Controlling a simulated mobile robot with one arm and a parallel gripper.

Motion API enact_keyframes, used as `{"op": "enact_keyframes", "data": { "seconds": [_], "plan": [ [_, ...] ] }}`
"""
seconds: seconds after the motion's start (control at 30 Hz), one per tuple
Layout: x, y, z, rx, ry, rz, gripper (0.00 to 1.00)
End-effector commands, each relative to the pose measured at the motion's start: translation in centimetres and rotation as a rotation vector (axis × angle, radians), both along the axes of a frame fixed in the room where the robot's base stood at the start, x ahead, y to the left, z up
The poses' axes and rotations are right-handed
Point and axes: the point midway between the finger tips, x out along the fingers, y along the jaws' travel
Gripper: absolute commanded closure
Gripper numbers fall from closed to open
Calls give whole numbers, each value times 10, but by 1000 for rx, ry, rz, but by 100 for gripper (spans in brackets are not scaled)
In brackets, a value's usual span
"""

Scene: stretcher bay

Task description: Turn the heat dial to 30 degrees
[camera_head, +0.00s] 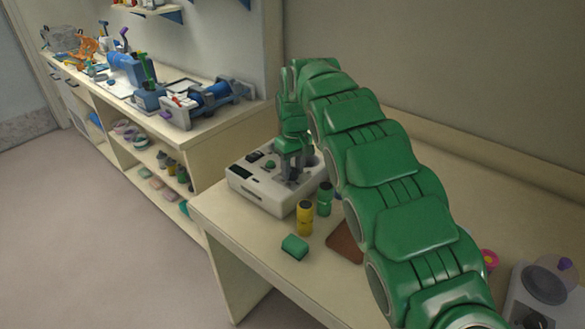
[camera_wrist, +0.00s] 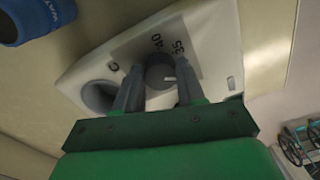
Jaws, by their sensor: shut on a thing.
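The heat dial (camera_wrist: 160,72) is a dark grey round knob with a short white pointer line. It sits on the white control box (camera_head: 262,196) at the far end of the table. In the wrist view the pointer line points right. The marks 35 and 40 and a letter C show on the panel above the dial. My gripper (camera_wrist: 159,76) is shut on the dial, one dark finger on each side. In the head view my gripper (camera_head: 291,175) reaches down onto the box and hides the dial. A 30 mark is not visible.
A yellow bottle (camera_head: 304,218), a green bottle (camera_head: 324,199), a green block (camera_head: 294,246) and a brown mat (camera_head: 344,244) are near the box. The box has a round opening (camera_wrist: 98,96) beside the dial. A blue cylinder (camera_wrist: 36,20) is nearby. A side bench (camera_head: 215,122) holds several devices.

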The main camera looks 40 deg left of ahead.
Motion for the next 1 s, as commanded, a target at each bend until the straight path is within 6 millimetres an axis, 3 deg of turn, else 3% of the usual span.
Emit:
{"op": "enact_keyframes", "data": {
  "seconds": [0.7,0.73,0.87,1.0],
  "plan": [
    [0,0,0,0,0,79,91],
    [0,0,0,0,0,79,56],
    [0,0,0,0,0,79,36],
    [0,0,0,0,0,79,35]
  ]
}}
